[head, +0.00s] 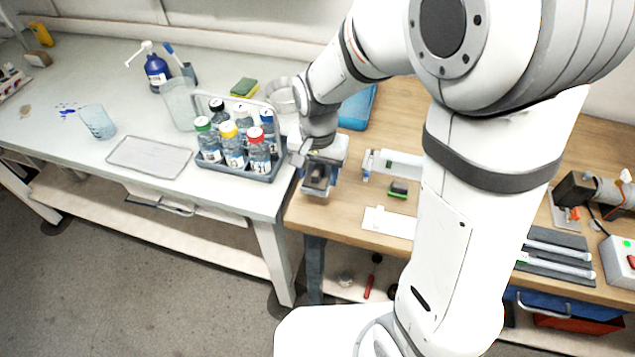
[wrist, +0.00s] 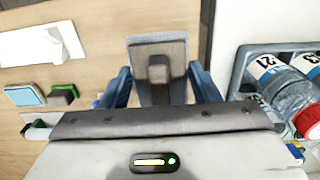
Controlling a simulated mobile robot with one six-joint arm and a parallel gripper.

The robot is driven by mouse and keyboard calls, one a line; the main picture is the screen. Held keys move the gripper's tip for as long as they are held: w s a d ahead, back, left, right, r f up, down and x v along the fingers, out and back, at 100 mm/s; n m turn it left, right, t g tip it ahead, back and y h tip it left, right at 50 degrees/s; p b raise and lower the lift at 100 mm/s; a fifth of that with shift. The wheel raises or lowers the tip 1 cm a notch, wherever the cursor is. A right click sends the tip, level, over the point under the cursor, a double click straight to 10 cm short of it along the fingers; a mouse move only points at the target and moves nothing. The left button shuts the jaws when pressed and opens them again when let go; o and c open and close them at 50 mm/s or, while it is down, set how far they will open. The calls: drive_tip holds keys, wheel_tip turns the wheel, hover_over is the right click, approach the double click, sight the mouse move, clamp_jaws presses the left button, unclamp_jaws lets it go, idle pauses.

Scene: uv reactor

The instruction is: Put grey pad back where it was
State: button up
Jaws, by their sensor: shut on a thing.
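My gripper (head: 318,178) is over the left end of the wooden table, beside the bottle carrier. In the wrist view my gripper (wrist: 162,80) has its blue fingers on either side of a grey pad (wrist: 158,42) with a raised darker block on it. The jaws are shut on this pad. In the head view the pad (head: 317,183) shows only as a small dark piece at the fingers, partly hidden by the gripper. I cannot tell its exact gap from the table.
The grey carrier (head: 285,167) with several capped bottles stands close left of my gripper. A white plate (head: 388,222) and a small green-black block (head: 398,189) lie to the right. A flat grey tray (head: 150,157) lies on the left bench. A dark mat (head: 570,243) holds tubes far right.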

sight(319, 167)
drive_tip(key=shift+d+f, duration=0.1)
drive_tip(key=shift+f, duration=2.75)
drive_tip(key=shift+w+f, duration=0.1)
drive_tip(key=shift+f, duration=0.15)
drive_tip(key=o, duration=0.9)
drive_tip(key=shift+r, duration=0.1)
wheel_tip(319, 167, up, 12)
drive_tip(key=shift+r, duration=0.15)
drive_tip(key=s+d+r+n+t, duration=0.1)
drive_tip(key=s+d+r, duration=0.1)
drive_tip(key=s+d, duration=0.2)
drive_tip(key=s+d+r+n+t, duration=0.1)
drive_tip(key=s+d+r, duration=0.1)
drive_tip(key=s+d, duration=0.2)
drive_tip(key=s+d+r+n+t, duration=0.1)
drive_tip(key=s+d+r, duration=0.1)
drive_tip(key=s+d, duration=0.2)
drive_tip(key=shift+s+n, duration=0.1)
drive_tip(key=shift+n, duration=0.3)
